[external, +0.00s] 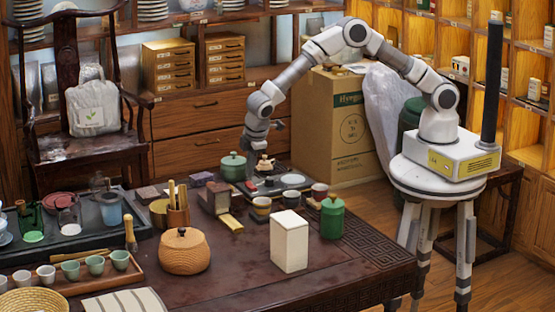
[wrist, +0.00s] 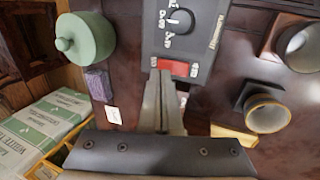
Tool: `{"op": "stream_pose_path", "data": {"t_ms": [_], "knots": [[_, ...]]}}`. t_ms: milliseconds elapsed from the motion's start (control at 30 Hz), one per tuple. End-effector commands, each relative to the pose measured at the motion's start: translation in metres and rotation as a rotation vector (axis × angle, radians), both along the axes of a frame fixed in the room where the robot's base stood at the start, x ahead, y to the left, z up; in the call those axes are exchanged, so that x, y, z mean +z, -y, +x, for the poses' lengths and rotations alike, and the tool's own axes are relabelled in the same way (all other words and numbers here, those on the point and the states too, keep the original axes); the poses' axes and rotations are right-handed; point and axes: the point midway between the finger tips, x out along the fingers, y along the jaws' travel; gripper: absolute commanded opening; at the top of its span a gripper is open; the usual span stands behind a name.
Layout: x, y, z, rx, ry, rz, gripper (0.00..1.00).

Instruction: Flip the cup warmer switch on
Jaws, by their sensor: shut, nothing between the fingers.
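The cup warmer shows in the wrist view as a dark grey panel (wrist: 208,45) with a black round knob (wrist: 181,21) and a red rocker switch (wrist: 179,68). In the external view the cup warmer (external: 272,190) lies at the far side of the table, with pale round plates on top. My gripper (wrist: 160,76) is shut and empty, its fingertips at the left end of the red switch. I cannot tell whether they touch it. In the external view my gripper (external: 250,172) points down over the warmer's left end, partly hidden. Which way the switch is tilted is unclear.
A green lidded pot (wrist: 85,38) stands left of the panel, with a purple box (wrist: 98,84) below it. A gold-rimmed cup (wrist: 268,117) stands to the right. A white box (external: 289,240) and a green canister (external: 332,217) stand nearer the table's front.

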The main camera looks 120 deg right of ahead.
Motion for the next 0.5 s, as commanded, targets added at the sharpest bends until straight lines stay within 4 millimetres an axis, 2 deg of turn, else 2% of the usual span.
{"op": "stream_pose_path", "data": {"t_ms": [100, 200, 500], "knots": [[-0.014, 0.004, 0.000, 0.000, -0.001, 0.001, 0.00], [-0.019, 0.006, 0.000, 0.000, 0.001, 0.000, 0.00], [-0.021, 0.007, 0.000, 0.000, 0.001, 0.000, 0.00]]}}
